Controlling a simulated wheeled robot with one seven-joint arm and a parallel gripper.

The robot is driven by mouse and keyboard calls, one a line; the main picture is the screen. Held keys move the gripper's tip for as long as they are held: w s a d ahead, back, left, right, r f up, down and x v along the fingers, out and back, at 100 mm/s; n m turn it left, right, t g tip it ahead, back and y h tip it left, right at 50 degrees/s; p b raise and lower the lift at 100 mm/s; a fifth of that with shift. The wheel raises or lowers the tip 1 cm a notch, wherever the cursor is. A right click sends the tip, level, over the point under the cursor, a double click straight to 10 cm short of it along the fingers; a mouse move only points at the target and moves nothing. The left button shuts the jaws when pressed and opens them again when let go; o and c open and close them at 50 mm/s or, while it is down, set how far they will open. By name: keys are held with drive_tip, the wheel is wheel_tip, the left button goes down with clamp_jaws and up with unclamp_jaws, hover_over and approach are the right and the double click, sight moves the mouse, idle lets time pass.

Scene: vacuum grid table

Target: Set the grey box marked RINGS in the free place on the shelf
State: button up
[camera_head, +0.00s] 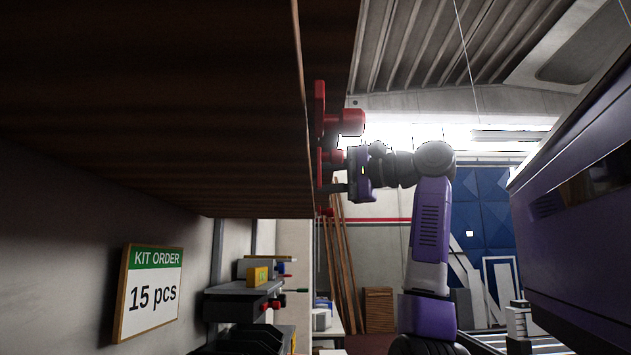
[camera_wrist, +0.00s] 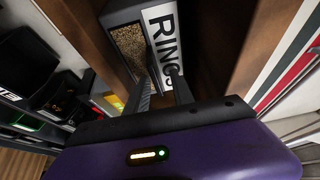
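The grey box marked RINGS (camera_wrist: 113,19) shows at the top of the wrist view, with a white label and a window onto small gold-coloured pieces. It lies between brown wooden boards. My gripper (camera_wrist: 160,68) has its two dark fingers reaching to the box's front, with a narrow gap between them. Whether they clasp part of the box or are only in front of it, I cannot tell. In the head view my gripper (camera_head: 336,188) is at the edge of the brown wooden shelf (camera_head: 150,90), pointing left. The box and the free place are hidden there behind the board.
Red parts (camera_head: 347,122) stand at the shelf's edge, close to my gripper. A KIT ORDER sign reading 15 pcs (camera_head: 150,292) is on the left wall. A grey bench holding a yellow box (camera_head: 258,276) stands below. Dark bins (camera_wrist: 62,95) show at the wrist view's left.

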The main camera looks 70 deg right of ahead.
drive_tip(key=s+b, duration=0.4)
drive_tip(key=s, duration=0.8)
drive_tip(key=shift+a, duration=0.2)
